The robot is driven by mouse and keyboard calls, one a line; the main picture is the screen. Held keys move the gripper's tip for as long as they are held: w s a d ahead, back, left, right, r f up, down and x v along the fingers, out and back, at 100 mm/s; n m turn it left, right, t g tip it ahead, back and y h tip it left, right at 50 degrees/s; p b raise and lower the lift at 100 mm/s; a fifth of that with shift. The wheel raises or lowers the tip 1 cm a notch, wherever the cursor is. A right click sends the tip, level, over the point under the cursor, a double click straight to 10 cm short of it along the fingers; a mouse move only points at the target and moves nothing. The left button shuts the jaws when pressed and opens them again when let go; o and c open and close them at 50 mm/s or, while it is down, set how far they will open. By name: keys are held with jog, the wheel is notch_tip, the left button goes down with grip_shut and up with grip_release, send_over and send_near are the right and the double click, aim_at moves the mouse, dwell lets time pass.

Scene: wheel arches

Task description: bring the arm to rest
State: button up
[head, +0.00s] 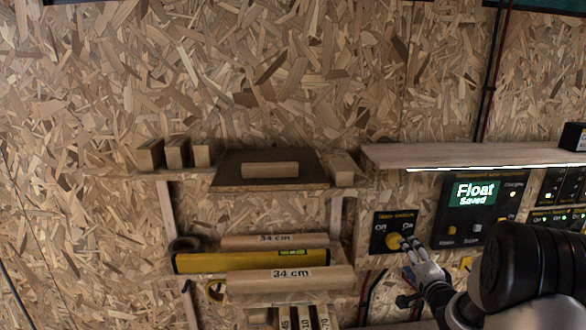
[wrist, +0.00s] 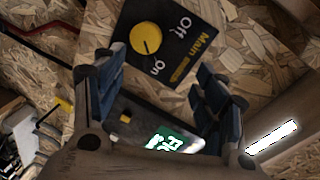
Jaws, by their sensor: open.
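My gripper (head: 410,246) is at the right of the head view, with its fingertips at the main switch panel (head: 382,232). My arm comes in from the lower right of the head view.
A lit screen (head: 473,192) reads "Float Saved" right of the switch. A wooden shelf (head: 470,156) juts out above it. Left are a yellow spirit level (head: 240,262) and wooden pieces marked 34 cm (head: 290,279).

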jog(key=s+a+r+n+g+h, duration=0.1)
jog(key=s+a+r+n+g, duration=0.25)
jog(key=s+a+r, duration=0.35)
jog(key=s+a+r+n+g+h, duration=0.1)
jog(key=s+a+r+n+g, duration=0.25)
jog(key=s, duration=0.55)
jog(key=s+a+n+g+y, duration=0.1)
jog(key=s+a+n, duration=0.3)
jog(key=s, duration=0.9)
jog(key=s+a+f+n+g+y, duration=0.1)
jog(key=s+a+n+g, duration=0.2)
jog(key=s, duration=1)
jog(key=a+n, duration=0.1)
jog(key=a, duration=0.2)
jog(key=shift+s+a+f+y, duration=0.15)
jog(key=shift+a+f+y, duration=0.15)
jog(key=shift+a, duration=0.05)
